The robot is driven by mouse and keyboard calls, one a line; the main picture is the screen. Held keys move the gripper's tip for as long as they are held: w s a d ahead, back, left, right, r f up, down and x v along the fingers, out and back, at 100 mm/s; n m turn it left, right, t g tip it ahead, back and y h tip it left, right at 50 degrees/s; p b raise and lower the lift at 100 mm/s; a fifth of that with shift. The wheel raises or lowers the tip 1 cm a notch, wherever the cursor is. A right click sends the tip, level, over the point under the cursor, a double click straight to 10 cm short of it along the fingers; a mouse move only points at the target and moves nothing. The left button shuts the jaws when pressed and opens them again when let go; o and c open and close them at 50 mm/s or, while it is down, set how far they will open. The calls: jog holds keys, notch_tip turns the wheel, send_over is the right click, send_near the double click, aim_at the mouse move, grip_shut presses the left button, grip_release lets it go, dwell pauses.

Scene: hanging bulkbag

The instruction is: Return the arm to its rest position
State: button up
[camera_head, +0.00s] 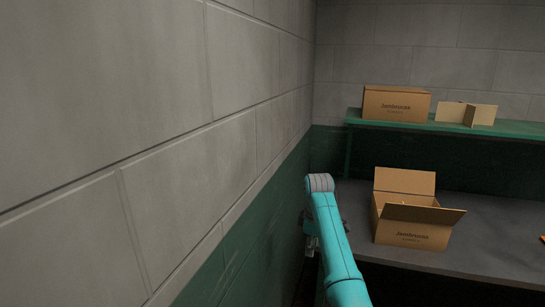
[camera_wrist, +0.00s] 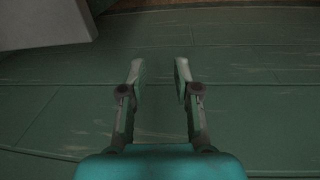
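My teal arm (camera_head: 335,240) reaches up from the lower middle of the head view, close beside the block wall on the left. Its end overlaps the wall and the left end of the lower shelf in that view. My gripper (camera_wrist: 160,78) shows in the wrist view with its two fingers apart and nothing between them. Behind the fingers is a scuffed green surface. In the head view the fingers are mostly hidden behind the arm.
The block wall (camera_head: 130,150) with its green lower band fills the left. An open cardboard box (camera_head: 412,237) stands on the dark lower shelf (camera_head: 485,235), right of my arm. A closed box (camera_head: 396,104) and a small cardboard piece (camera_head: 483,114) sit on the green upper shelf (camera_head: 445,127).

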jog(key=s+d+f+m+t, duration=0.1)
jog(key=s+f, duration=0.3)
jog(key=f, duration=0.5)
jog(key=s+f+m+t, duration=0.1)
jog(key=s+f, duration=0.2)
jog(key=f, duration=0.6)
jog(key=s+d+f+m+t, duration=0.15)
jog(key=s+f, duration=0.25)
jog(key=f, duration=0.5)
jog(key=s+d+f+m+t, duration=0.15)
jog(key=s+f, duration=0.35)
jog(key=s, duration=0.5)
jog(key=s+f+m+t, duration=0.2)
jog(key=s+f, duration=0.3)
jog(key=s, duration=0.6)
jog(key=s+d+r+m+t, duration=0.15)
jog(key=s+r, duration=0.25)
jog(key=s, duration=0.7)
jog(key=s+r+m+t, duration=0.2)
jog(key=s+r, duration=0.2)
jog(key=s, duration=0.7)
jog(key=s+r+m+t, duration=0.1)
jog(key=s+r, duration=0.6)
jog(key=r, duration=0.3)
jog(key=s+r+m+t, duration=0.2)
jog(key=s+r, duration=0.6)
jog(key=r, duration=0.3)
jog(key=shift+d+r, duration=0.2)
jog(key=shift+d, duration=0.1)
jog(key=shift+s, duration=0.1)
